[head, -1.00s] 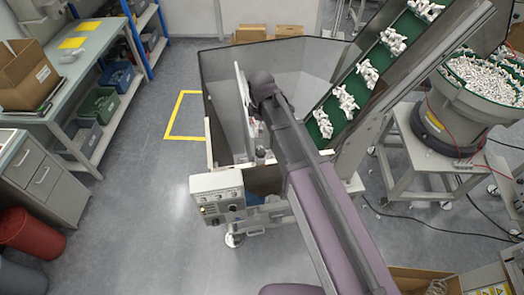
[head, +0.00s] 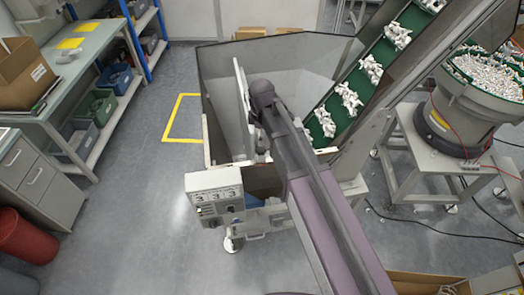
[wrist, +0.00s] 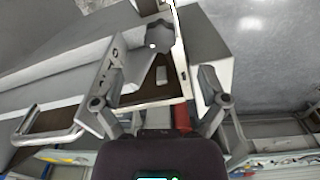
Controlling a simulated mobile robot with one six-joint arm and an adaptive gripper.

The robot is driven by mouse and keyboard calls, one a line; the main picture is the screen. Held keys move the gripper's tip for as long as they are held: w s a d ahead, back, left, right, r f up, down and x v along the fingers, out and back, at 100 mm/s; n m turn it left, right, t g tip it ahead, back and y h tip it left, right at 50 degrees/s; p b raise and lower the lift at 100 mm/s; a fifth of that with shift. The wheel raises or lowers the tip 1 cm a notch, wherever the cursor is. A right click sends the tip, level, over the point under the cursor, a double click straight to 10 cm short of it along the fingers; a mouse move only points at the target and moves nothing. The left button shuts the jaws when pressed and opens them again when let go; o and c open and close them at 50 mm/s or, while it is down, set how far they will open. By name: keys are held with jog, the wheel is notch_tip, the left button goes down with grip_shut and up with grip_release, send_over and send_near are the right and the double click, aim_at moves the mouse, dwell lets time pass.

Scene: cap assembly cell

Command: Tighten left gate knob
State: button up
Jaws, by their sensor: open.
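A dark grey lobed knob (wrist: 152,42) shows in the wrist view near the top centre, beside a pale upright edge of the hopper. My gripper (wrist: 157,65) is open, with one finger to the left and one to the right of the picture's middle. The knob appears beyond the fingertips and between their lines; nothing is held. In the head view my arm reaches into the left side of the grey hopper (head: 290,68), next to a white upright panel (head: 243,95). The knob and fingertips cannot be made out clearly there, as my arm covers much of that area.
A control box (head: 214,195) stands at the hopper's front left. A green-belted conveyor (head: 345,85) with white parts rises to the right, with a bowl feeder (head: 465,105) beyond. A workbench (head: 75,75) is at left. The floor between bench and hopper is clear.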

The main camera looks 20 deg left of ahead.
aim_at(261, 148)
jog(key=shift+f+b, duration=3.1)
jog(key=shift+f, duration=0.35)
jog(key=shift+c, duration=0.2)
jog(key=c, duration=1.1)
